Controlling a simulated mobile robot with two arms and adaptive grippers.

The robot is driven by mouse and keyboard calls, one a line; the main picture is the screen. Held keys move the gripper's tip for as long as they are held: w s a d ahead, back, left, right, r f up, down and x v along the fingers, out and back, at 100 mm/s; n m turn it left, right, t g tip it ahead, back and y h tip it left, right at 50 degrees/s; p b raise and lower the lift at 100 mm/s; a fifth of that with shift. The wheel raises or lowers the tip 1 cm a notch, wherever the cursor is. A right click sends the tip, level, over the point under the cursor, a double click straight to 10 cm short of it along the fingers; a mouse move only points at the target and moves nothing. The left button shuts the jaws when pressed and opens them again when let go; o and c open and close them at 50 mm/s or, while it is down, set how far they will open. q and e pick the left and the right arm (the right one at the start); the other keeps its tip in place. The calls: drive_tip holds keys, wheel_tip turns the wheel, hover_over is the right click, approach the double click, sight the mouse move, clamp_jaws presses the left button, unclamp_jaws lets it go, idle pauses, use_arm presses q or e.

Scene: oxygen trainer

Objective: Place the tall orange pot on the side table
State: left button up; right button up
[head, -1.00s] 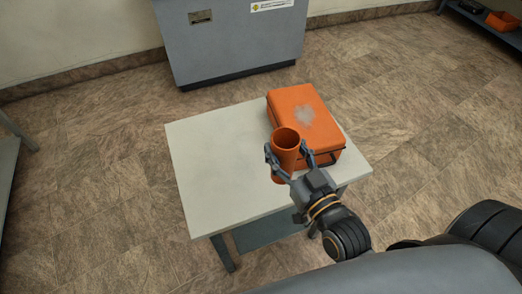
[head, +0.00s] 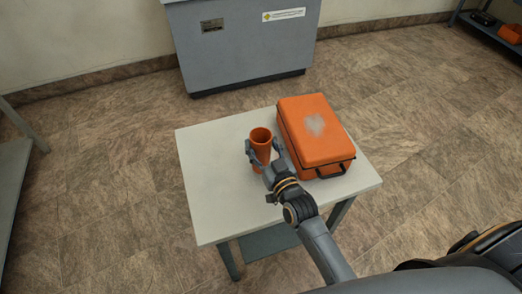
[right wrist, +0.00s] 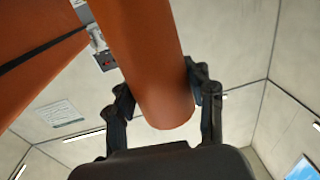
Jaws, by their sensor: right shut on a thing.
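The tall orange pot (head: 261,137) is upright over the middle of the side table (head: 215,200), left of an orange case. My right gripper (head: 263,151) is shut on the pot, with one finger on each side of it. The right wrist view also shows the pot (right wrist: 158,70) between the two fingers (right wrist: 163,92). I cannot tell whether the pot's base touches the tabletop; the gripper and arm partly hide its lower part. My left gripper is not in view.
The orange case (head: 314,130) with a black handle lies on the right side of the table, close to the pot. The table's left and front left are clear. A grey cabinet (head: 240,50) stands behind, and a shelf (head: 12,175) is at the left edge.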

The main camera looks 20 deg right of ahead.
sight(265, 158)
drive_tip(key=shift+f, duration=1.5)
drive_tip(key=shift+f, duration=0.15)
drive_tip(key=o, duration=1.2)
drive_tip(key=shift+r, duration=0.2)
drive_tip(key=shift+s+f, duration=0.1)
drive_tip(key=shift+s, duration=0.25)
drive_tip(key=s+d+b, duration=0.1)
drive_tip(key=s, duration=1)
drive_tip(key=shift+s+d, duration=0.15)
drive_tip(key=shift+d, duration=0.1)
